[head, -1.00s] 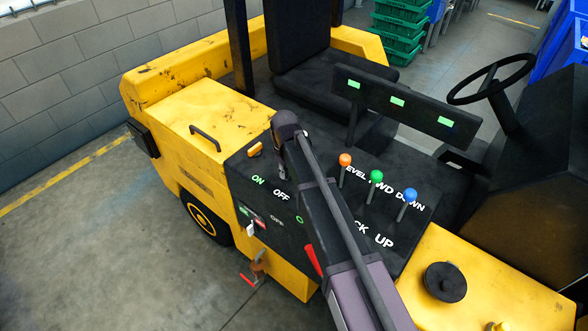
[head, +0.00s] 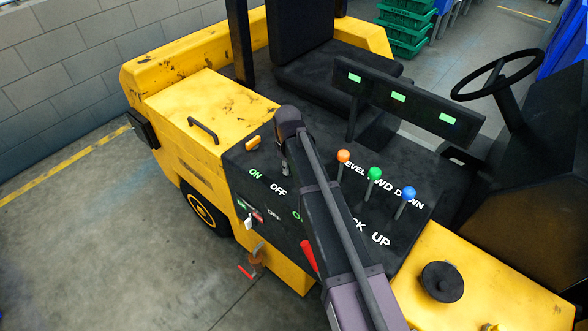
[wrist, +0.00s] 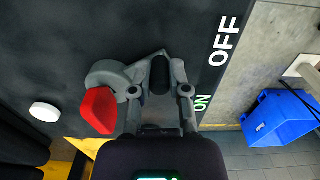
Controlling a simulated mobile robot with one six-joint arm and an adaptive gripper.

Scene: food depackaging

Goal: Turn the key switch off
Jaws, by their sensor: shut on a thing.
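My gripper (wrist: 160,90) is over the black control panel (wrist: 60,50) of a yellow vehicle. In the wrist view its two grey fingers are closed around a small black piece (wrist: 160,72), which I take to be the key switch, though the fingers cover its sides. The white OFF label (wrist: 224,42) and green ON label (wrist: 202,103) are to its right. In the head view my gripper (head: 285,165) is small below the wrist, beside the OFF label (head: 278,190); the switch is hidden there.
A red piece (wrist: 98,110) and a white button (wrist: 45,112) are left of the fingers. Orange, green (head: 375,173) and blue knobbed levers stand on the panel to the right. A red lever (head: 309,255) is close to my arm. A blue crate (wrist: 283,118) is on the floor.

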